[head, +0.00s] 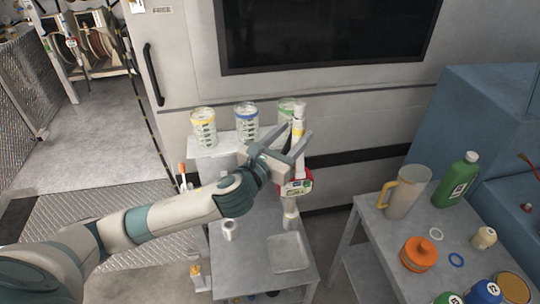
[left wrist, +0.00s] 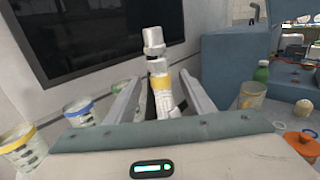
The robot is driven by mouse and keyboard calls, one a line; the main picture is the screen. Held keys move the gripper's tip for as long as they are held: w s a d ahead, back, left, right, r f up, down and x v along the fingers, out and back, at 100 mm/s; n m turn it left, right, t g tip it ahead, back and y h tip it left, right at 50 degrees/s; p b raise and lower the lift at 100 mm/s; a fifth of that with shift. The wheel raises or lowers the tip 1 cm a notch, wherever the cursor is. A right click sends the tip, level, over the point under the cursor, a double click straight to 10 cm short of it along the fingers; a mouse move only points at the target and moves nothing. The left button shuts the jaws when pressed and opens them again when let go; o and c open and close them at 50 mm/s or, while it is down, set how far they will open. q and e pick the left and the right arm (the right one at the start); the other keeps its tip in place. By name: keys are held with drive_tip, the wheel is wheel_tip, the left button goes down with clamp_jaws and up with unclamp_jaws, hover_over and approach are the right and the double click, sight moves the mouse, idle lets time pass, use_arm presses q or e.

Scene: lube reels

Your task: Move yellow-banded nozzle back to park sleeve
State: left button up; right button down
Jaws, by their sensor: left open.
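The white nozzle with a yellow band (head: 298,122) stands roughly upright between the fingers of my left gripper (head: 290,147). In the left wrist view the nozzle's yellow band (left wrist: 161,84) shows between the two spread fingers, with room beside it. The left gripper is open and not closed on it. A red and white piece (head: 298,185) shows just below the gripper; whether it joins the nozzle is hidden. I cannot tell a park sleeve for certain. My right gripper is not in view.
Yellow-rimmed (head: 203,130), blue-rimmed (head: 246,122) and green-rimmed (head: 285,108) clear containers stand along the wall behind the gripper. A grey cart (head: 255,258) stands below. The right table (head: 378,222) holds a jug (head: 404,194), a green bottle (head: 456,182) and an orange-lidded jar (head: 418,253).

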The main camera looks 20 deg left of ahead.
use_arm(q)
drive_tip(key=s+a+p, duration=0.2)
drive_tip(key=s+a, duration=0.1)
drive_tip(key=s, duration=1.3)
drive_tip(key=shift+s+a+p, duration=0.15)
drive_tip(key=shift+s+p, duration=0.15)
drive_tip(key=shift+p, duration=0.1)
idle(0.3)
